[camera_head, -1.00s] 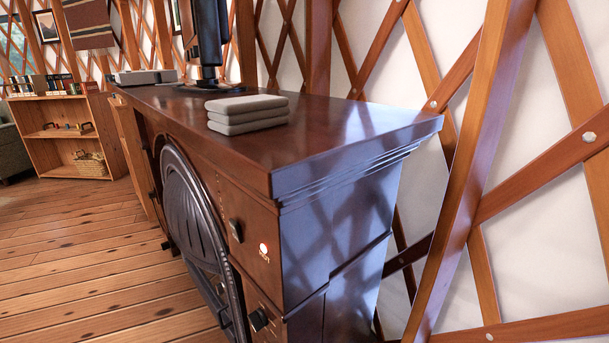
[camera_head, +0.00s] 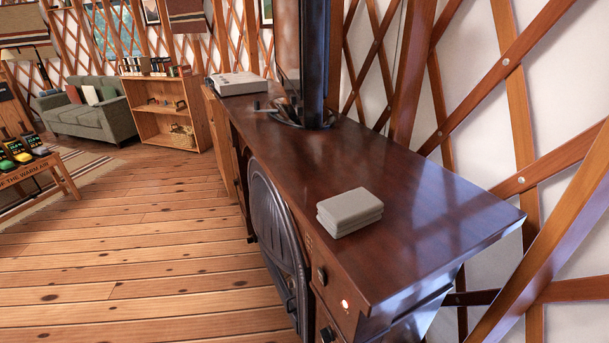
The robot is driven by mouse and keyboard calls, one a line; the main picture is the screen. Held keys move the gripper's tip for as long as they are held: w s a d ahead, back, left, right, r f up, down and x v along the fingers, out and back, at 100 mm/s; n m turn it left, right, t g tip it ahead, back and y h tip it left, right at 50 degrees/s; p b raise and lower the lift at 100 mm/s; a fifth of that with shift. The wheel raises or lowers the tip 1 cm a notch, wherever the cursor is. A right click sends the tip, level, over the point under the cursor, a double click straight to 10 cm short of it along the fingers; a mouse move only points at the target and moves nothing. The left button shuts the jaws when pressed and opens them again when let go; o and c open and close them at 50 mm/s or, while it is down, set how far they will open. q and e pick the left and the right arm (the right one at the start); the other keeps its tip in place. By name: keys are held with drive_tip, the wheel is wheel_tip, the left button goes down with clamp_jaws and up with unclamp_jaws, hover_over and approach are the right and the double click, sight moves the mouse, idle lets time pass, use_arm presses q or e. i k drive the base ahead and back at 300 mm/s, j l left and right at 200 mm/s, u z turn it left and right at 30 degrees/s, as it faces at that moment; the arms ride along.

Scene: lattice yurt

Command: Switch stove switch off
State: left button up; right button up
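The stove is a dark reddish-brown wooden cabinet (camera_head: 420,235) with a black arched door (camera_head: 277,235) in its front. At the near end of its front panel, a dark switch (camera_head: 321,274) sits above and left of a small lit red light (camera_head: 345,305). A black knob (camera_head: 327,334) is lower down, at the bottom edge of the view. The switch's setting is too small to tell. Neither of my grippers is in view.
A stack of grey cloths (camera_head: 349,212) lies on the cabinet top. Lattice wall closes off the right. The plank floor (camera_head: 140,250) left of the cabinet is clear.

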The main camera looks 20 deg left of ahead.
sight(322, 275)
drive_tip(key=i+j, duration=0.1)
drive_tip(key=j, duration=0.5)
drive_tip(key=i+j, duration=0.1)
drive_tip(key=j, duration=0.45)
drive_tip(key=i+j+z, duration=0.1)
drive_tip(key=j, duration=0.5)
drive_tip(key=i+j, duration=0.1)
drive_tip(key=j, duration=0.5)
drive_tip(key=z, duration=1.45)
drive_tip(key=u, duration=1.3)
